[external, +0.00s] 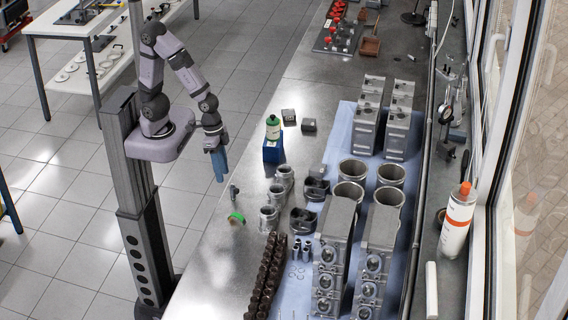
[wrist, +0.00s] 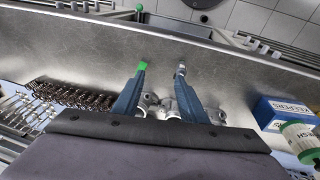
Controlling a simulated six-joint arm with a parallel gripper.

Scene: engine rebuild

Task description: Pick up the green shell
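The green shell (external: 236,217) is a small curved piece lying on the bare metal bench top, near the bench's left edge in the external view. In the wrist view the green shell (wrist: 142,66) shows just past the tip of the left finger, which hides part of it. My gripper (external: 219,166) hangs at the bench's left edge, above and farther back than the shell and apart from it. In the wrist view my gripper (wrist: 161,72) has its two blue fingers spread with nothing between the tips.
A small grey metal part (external: 234,191) lies behind the shell. Grey cylindrical parts (external: 268,218) and a dark row of parts (external: 266,278) stand to the right and front. Bench left of the shell is clear.

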